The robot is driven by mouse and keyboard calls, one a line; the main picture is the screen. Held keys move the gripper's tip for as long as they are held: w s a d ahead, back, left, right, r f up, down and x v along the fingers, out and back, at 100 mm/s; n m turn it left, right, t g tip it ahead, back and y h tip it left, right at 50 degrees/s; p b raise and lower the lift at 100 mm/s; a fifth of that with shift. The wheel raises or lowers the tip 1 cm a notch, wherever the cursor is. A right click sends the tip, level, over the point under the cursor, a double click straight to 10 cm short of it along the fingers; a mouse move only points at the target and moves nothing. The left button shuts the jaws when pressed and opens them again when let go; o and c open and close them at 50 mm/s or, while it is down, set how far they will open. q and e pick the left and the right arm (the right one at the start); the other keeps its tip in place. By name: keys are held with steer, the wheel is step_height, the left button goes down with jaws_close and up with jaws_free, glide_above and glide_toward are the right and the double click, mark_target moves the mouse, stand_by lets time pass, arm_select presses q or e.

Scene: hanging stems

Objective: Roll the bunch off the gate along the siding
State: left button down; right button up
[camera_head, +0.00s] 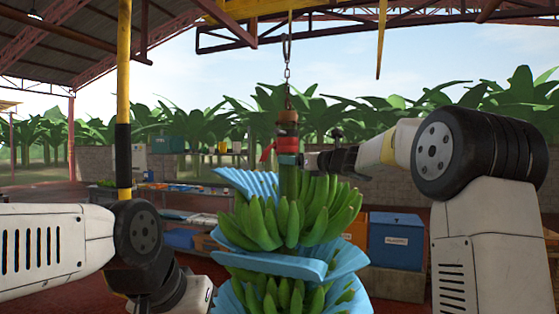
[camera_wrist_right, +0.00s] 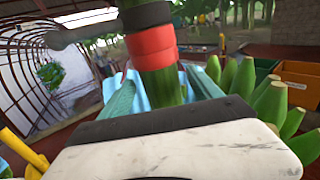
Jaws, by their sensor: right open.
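The green banana bunch (camera_head: 290,220) hangs upright on a chain (camera_head: 287,68), with blue padding sheets (camera_head: 268,263) between its hands. Its stem carries dark and red bands (camera_head: 288,143); the stem (camera_wrist_right: 168,87) and red band (camera_wrist_right: 150,45) also show in the right wrist view. My right gripper (camera_head: 290,159) is at the stem just below the bands. In the wrist view its open fingers (camera_wrist_right: 163,90) stand on either side of the stem; I cannot tell whether they touch it. My left arm is low at the left, its gripper out of frame. I cannot make out the gate or siding.
A yellow and black post (camera_head: 123,100) stands at the left, near my left arm. A blue bin (camera_head: 396,241) is behind the bunch at right. Tables with items (camera_head: 180,190) stand behind at left. Red roof beams (camera_head: 300,35) cross overhead.

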steer(key=x, duration=0.7)
steer(key=shift+s, duration=0.1)
jaws_close()
